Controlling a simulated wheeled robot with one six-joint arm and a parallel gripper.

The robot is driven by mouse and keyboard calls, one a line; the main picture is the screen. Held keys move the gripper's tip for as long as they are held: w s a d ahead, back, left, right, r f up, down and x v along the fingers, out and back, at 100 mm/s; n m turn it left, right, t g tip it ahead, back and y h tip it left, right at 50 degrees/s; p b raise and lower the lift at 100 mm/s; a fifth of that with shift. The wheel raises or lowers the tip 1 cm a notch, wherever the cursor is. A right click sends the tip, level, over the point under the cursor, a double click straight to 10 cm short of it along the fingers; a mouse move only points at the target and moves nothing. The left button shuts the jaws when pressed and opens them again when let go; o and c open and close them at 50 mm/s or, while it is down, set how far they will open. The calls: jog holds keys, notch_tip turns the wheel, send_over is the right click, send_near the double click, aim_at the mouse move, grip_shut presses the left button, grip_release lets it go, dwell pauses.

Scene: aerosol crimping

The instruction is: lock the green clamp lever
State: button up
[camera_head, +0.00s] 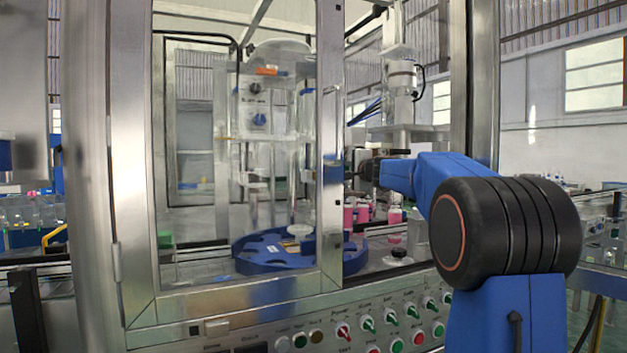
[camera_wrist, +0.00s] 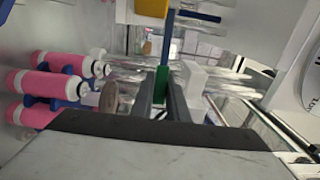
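In the wrist view, a small upright green piece (camera_wrist: 161,80), which looks like the green clamp lever, shows between the two dark fingers of my gripper (camera_wrist: 161,97). A narrow blue strip (camera_wrist: 168,35) rises just above it. The fingers stand close on both sides of the green piece; whether they touch it cannot be told. In the head view, my gripper (camera_head: 362,171) reaches left into the machine, beside the metal door post. I cannot make out the green lever near it there.
Pink bottles (camera_wrist: 35,82) with white tops stand close to the left of my gripper in the wrist view. In the head view, a blue round table (camera_head: 262,262) lies behind the metal door frame (camera_head: 330,140). A button panel (camera_head: 370,330) runs along the front.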

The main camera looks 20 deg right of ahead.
jog(key=shift+c, duration=0.9)
jog(key=shift+s+a, duration=0.25)
jog(key=shift+s, duration=0.4)
jog(key=shift+s+a, duration=0.2)
jog(key=shift+s, duration=0.5)
jog(key=shift+s+a, duration=0.75)
jog(key=shift+s, duration=0.3)
jog(key=shift+a, duration=0.1)
